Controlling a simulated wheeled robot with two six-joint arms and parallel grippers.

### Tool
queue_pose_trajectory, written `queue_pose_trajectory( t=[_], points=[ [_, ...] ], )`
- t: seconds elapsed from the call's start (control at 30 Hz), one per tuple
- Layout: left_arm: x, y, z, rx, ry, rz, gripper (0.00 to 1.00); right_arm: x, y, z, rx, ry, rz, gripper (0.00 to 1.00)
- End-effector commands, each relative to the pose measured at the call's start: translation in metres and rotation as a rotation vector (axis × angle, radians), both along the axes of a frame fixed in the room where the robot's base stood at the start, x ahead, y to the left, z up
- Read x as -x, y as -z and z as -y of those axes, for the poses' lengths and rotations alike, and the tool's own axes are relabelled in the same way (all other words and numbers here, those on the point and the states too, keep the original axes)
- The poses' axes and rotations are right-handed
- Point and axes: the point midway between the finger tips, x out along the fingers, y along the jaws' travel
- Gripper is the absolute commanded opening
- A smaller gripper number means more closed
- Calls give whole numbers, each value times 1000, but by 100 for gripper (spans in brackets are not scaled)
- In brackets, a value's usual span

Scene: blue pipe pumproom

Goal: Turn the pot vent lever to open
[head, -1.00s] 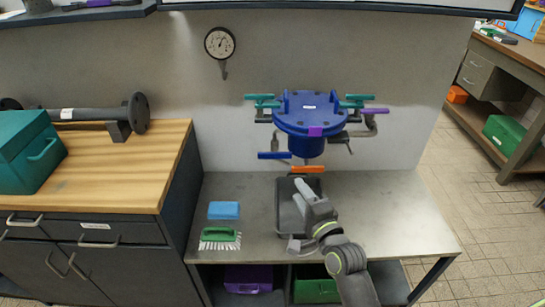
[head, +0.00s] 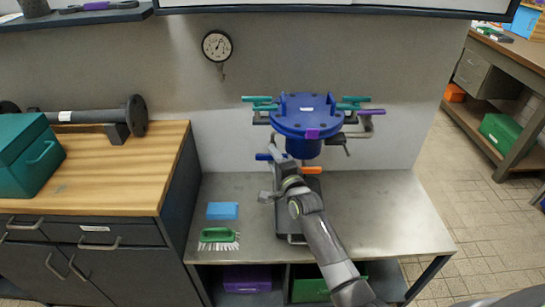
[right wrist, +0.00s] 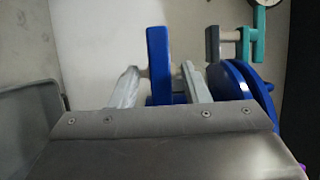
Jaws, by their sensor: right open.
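A blue pot (head: 303,120) hangs on the wall above the grey bench. It has a blue lever (head: 263,157) low on the left, an orange lever (head: 311,170) below and a purple lever (head: 371,112) on the right. I cannot tell from markings which one is the vent lever. My right gripper (head: 273,151) is open at the blue lever, left of the pot's underside. In the right wrist view the blue lever (right wrist: 158,55) stands upright in the picture between the two grey fingers, not clamped. My left gripper is not in view.
A dark tray (head: 291,239) lies on the bench below the pot, partly hidden by my right arm. A blue sponge (head: 222,211) and a green brush (head: 218,236) lie to its left. The bench's right side is clear.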

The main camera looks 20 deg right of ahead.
Motion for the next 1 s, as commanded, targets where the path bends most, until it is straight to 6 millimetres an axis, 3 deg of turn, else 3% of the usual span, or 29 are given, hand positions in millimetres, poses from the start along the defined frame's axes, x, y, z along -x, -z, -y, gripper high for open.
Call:
queue_pose_trajectory(
  t=[0.47,0.8,1.0],
  points=[
    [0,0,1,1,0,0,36,-11,0,-1,1,0,0,42],
    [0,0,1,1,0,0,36,-11,0,-1,1,0,0,0],
    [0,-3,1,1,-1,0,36,-11,-1,-1,9,0,-3,0]
  ],
)
